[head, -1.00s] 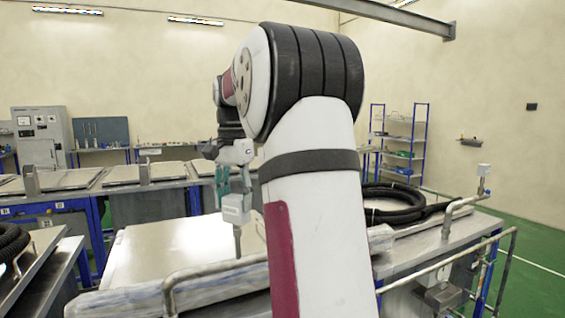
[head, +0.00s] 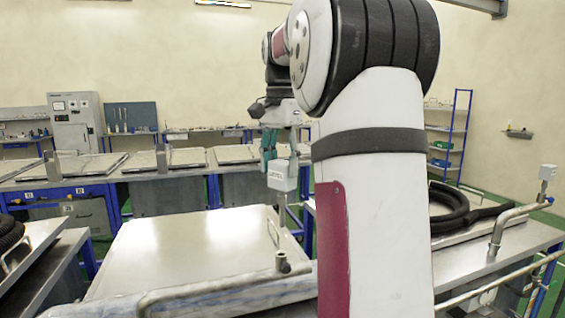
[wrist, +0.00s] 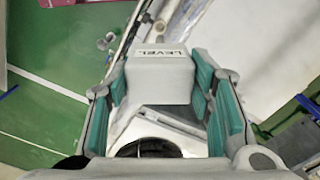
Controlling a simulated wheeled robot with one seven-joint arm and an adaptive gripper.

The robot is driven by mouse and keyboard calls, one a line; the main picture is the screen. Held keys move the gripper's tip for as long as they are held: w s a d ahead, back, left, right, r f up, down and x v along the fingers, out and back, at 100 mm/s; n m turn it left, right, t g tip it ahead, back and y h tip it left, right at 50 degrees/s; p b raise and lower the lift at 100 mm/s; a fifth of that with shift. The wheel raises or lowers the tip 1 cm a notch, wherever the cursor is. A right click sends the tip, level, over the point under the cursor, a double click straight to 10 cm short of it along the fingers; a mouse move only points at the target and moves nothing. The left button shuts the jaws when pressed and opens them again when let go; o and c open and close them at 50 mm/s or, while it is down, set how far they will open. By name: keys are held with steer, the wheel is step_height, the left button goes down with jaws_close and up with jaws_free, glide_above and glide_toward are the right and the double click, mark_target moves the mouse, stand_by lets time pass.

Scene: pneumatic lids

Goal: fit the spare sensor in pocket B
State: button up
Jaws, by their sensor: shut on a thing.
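My gripper (head: 279,148) is shut on a pale grey box-shaped sensor (head: 282,176) with a thin stem pointing down. The wrist view shows the sensor (wrist: 160,80) between the green finger pads, with "LEVEL" on its housing. In the head view the stem hangs above an open upright pipe stub (head: 282,262), with a visible gap between them. The stub stands at the end of a bent pipe along the near side of a large lid. No pocket letter is readable.
The large flat metal lid (head: 165,250) has a handle (head: 273,232) near the stub. A coiled black hose (head: 450,208) lies on the right bench. My arm hides part of the middle. More lidded benches (head: 180,160) stand behind.

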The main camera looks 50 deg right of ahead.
mark_target(280, 179)
steer(key=shift+a, duration=0.2)
steer(key=shift+f+b, duration=0.55)
steer(key=shift+f, duration=2.35)
steer(key=shift+f+b, duration=0.3)
steer(key=shift+f, duration=2.25)
steer(key=o, duration=1.2)
steer(key=shift+r+p, duration=1.25)
steer(key=shift+r, duration=2.25)
